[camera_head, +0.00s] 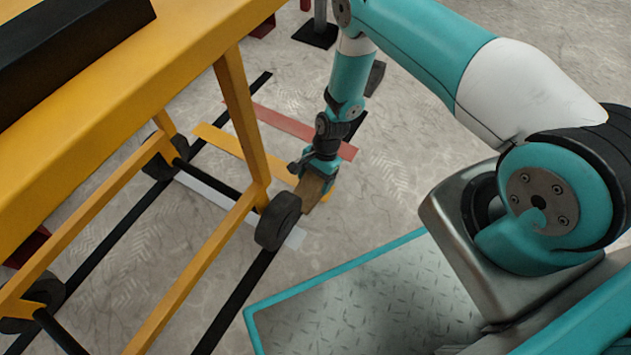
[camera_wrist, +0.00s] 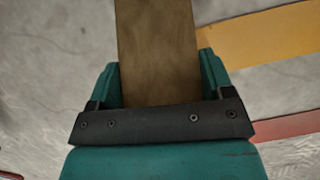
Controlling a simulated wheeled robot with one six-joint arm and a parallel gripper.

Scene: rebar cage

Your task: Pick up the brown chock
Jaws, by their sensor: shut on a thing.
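The brown chock (camera_head: 309,190) is a small wooden block at the end of my arm, close to the floor beside a black wheel of the yellow cart. In the wrist view the chock (camera_wrist: 157,50) runs up from between the two teal fingers and past the top edge. My gripper (camera_head: 318,172) points down and is shut on the chock; it also shows in the wrist view (camera_wrist: 160,85). I cannot tell whether the chock touches the floor.
The yellow cart (camera_head: 240,110) with its black wheel (camera_head: 278,221) stands left of my gripper. Flat yellow (camera_head: 225,143), red (camera_head: 300,130) and black strips cross the floor. A dark block (camera_head: 375,78) lies behind my arm. The floor right of my gripper is clear up to my base.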

